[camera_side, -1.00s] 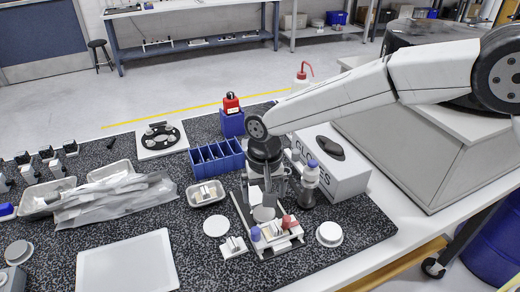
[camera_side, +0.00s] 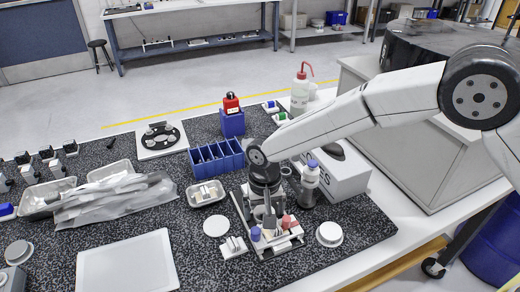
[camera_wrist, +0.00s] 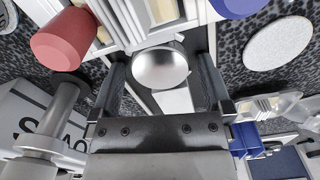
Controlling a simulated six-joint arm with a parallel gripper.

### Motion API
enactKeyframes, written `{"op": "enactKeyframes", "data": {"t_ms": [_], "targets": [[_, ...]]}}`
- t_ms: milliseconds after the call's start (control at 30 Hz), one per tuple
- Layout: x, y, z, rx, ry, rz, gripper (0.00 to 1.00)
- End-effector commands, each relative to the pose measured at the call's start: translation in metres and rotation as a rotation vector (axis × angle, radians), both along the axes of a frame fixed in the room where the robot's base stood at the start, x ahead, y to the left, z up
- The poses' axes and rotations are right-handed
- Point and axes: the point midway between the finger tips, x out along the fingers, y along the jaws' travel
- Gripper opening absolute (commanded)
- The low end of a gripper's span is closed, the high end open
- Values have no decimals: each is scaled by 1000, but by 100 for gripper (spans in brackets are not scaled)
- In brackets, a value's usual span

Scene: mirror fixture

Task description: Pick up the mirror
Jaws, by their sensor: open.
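The mirror (camera_wrist: 160,67) is a round, shiny silver disc in the middle of the wrist view. It is at the fixture (camera_side: 285,245), a pale frame with a red knob (camera_side: 286,221) and a blue knob (camera_side: 256,234). In the wrist view, the red knob (camera_wrist: 63,38) is upper left and the blue knob (camera_wrist: 235,6) is at the top right. My gripper (camera_wrist: 160,62) is open, with one dark finger on each side of the mirror and a small apparent gap at each. In the side view my gripper (camera_side: 268,208) is low over the fixture and largely hides the mirror.
A white box (camera_side: 335,178) and a blue-capped bottle (camera_side: 309,180) stand close on the right. A blue divided bin (camera_side: 216,158) stands behind, and a small tray (camera_side: 206,193) lies to the left. White discs (camera_side: 329,234) lie nearby. A white board (camera_side: 127,268) is at front left.

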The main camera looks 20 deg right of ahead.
Motion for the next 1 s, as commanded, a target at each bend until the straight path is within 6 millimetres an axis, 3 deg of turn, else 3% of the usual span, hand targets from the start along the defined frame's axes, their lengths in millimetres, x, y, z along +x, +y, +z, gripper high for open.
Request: {"op": "enactKeyframes", "data": {"t_ms": [433,700,733,767,1000], "targets": [[0,0,0,1,-1,0,97],[0,0,0,1,-1,0,14],[0,0,1,1,-1,0,13],[0,0,1,1,-1,0,4],[0,0,2,1,-1,0,3]]}}
